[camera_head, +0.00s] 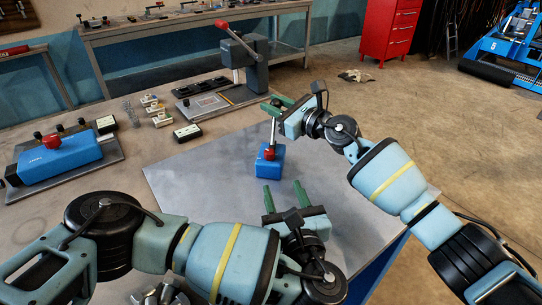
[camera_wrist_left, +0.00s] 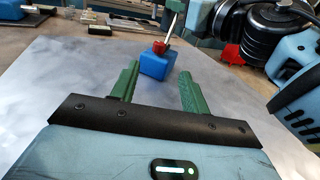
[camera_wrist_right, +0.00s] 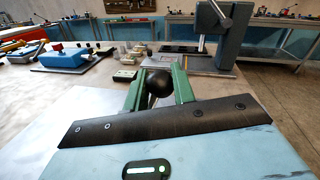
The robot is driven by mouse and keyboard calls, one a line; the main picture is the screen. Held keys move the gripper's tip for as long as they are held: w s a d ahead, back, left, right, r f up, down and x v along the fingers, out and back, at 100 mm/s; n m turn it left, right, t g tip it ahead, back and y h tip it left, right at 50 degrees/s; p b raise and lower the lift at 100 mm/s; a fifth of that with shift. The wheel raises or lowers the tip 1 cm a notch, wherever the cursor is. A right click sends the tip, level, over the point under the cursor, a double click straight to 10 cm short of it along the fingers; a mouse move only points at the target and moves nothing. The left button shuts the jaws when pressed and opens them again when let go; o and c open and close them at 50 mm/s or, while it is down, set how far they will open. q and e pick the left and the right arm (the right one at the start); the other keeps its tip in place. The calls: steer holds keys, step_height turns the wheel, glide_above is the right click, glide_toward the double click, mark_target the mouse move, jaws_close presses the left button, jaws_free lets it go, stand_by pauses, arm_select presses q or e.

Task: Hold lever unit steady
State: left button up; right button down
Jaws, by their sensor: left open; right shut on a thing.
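The lever unit (camera_head: 269,164) is a small blue box with a red collar and a metal lever rising from it. It stands on the grey metal plate. My right gripper (camera_head: 274,106) is shut on the black knob (camera_wrist_right: 158,82) at the lever's top, with a finger on each side. My left gripper (camera_head: 284,191) is open and empty, low over the plate, on the near side of the box. In the left wrist view the blue box (camera_wrist_left: 154,65) lies just beyond and between the open fingertips, apparently apart from them.
The grey plate (camera_head: 200,185) is bare around the unit. A larger blue device (camera_head: 60,158) sits at left, with small parts (camera_head: 155,108) and a dark lever press (camera_head: 245,62) behind. A red cabinet (camera_head: 390,28) stands far back.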

mark_target(270, 156)
arm_select(q)
steer(key=shift+w, duration=0.15)
steer(key=x, duration=1.1)
steer(key=shift+w+a, duration=0.15)
steer(key=shift+w, duration=0.2)
steer(key=c, duration=1)
